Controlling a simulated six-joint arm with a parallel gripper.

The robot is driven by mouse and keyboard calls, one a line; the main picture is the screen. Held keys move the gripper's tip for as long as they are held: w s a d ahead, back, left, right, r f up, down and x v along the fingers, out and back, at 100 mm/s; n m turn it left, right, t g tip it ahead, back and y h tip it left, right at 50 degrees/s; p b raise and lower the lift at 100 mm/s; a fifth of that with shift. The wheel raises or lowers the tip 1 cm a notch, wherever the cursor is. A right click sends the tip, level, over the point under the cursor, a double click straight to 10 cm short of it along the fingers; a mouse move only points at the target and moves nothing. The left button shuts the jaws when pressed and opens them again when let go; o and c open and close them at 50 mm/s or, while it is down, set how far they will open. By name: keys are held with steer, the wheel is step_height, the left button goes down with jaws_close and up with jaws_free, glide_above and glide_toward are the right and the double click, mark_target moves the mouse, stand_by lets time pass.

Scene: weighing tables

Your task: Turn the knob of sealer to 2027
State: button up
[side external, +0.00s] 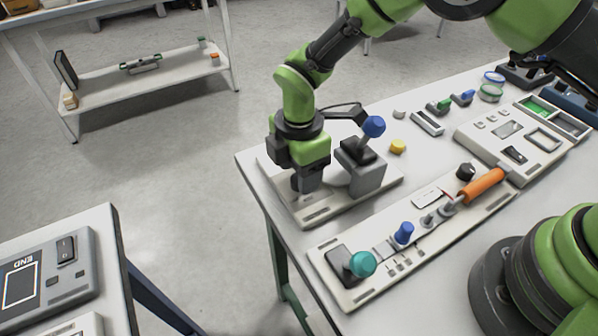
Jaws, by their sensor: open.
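My gripper (307,184) points down over the left part of a pale base plate (322,211) at the table's left end. Its jaws are open, and their tips hide what lies directly beneath them. On the same plate, right of my gripper, stands a grey block with a blue ball-topped lever (373,127). In front lies a long pale panel (365,291) with a teal knob (362,264), a blue knob (404,233), a black knob (466,171) and an orange handle (482,186). No sealer label or 2027 mark is readable, so I cannot tell which unit is the sealer.
A yellow knob (398,146) and a pale box with recessed panels (482,137) sit further right. A grey device marked END (81,277) lies on a separate table at lower left. A low shelf (168,84) stands behind. Open floor separates the tables.

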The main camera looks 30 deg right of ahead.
step_height(320, 180, up, 9)
steer(key=shift+f, duration=0.2)
stand_by(0.3)
step_height(320, 180, down, 10)
steer(key=m, duration=3.6)
steer(key=shift+f, duration=0.15)
